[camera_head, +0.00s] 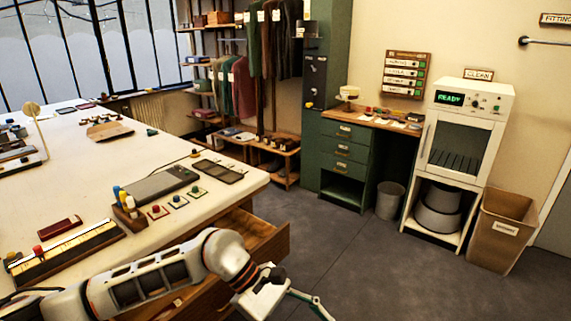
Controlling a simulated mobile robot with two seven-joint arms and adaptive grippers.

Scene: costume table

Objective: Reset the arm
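My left arm comes in from the lower left, a white arm with dark panels, stretched across the front of the worktable. Its gripper (300,296) is at the bottom centre, out past the open drawer (268,236) and above the grey floor. A thin pale-green piece slants down to the right from it toward the bottom edge. I cannot tell whether this is a finger or a held thing, nor whether the fingers are open. My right arm and gripper are not in view.
The cream worktable (80,185) carries a grey device (158,183), coloured buttons and a long keyed strip (65,250). A white cabinet (466,125), brown bin (502,230), grey bin (390,200) and green drawers (345,150) stand at the back right. The middle floor is clear.

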